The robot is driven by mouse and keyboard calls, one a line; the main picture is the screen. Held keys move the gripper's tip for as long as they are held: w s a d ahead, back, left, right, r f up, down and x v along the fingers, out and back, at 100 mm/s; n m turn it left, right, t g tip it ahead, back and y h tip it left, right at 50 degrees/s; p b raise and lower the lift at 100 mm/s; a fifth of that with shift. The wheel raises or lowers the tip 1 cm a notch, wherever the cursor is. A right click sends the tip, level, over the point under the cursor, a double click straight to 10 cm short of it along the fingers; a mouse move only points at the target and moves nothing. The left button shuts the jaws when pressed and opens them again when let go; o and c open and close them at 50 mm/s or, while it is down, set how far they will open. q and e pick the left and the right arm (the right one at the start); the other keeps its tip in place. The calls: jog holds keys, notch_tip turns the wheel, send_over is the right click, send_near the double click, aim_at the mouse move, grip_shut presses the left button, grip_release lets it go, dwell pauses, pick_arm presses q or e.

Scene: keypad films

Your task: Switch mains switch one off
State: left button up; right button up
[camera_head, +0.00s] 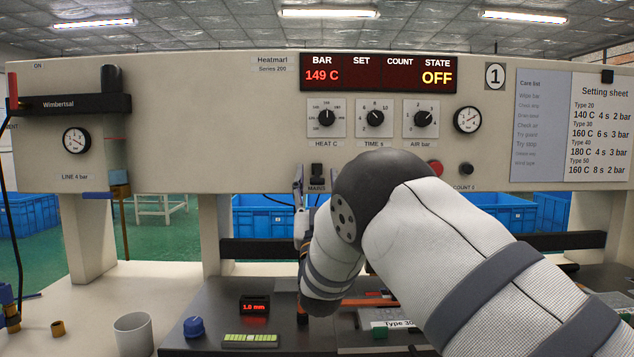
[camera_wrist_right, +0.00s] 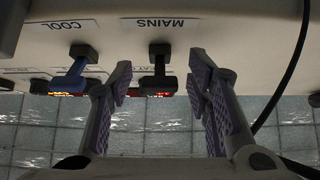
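The mains switch (camera_head: 317,172) is a black lever switch above the MAINS label, low on the cream panel marked with a number 1 sign (camera_head: 495,76). The upside-down right wrist view shows its dark lever (camera_wrist_right: 157,68) by the MAINS lettering. My right gripper (camera_head: 300,190) is just below the switch in the head view, partly hidden by my arm. In the right wrist view my right gripper (camera_wrist_right: 158,72) is open, with its purple-padded fingers on either side of the lever, apparently without touching it. My left gripper is not in view.
A blue-levered COOL switch (camera_wrist_right: 76,72) sits beside the mains switch, close to one finger. The red display (camera_head: 378,73) reads 149 C and state OFF. A red button (camera_head: 435,168) is to the right. A black cable (camera_wrist_right: 290,75) hangs near the other finger.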

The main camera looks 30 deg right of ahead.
jog(key=v, duration=1.2)
jog(key=shift+a, duration=0.1)
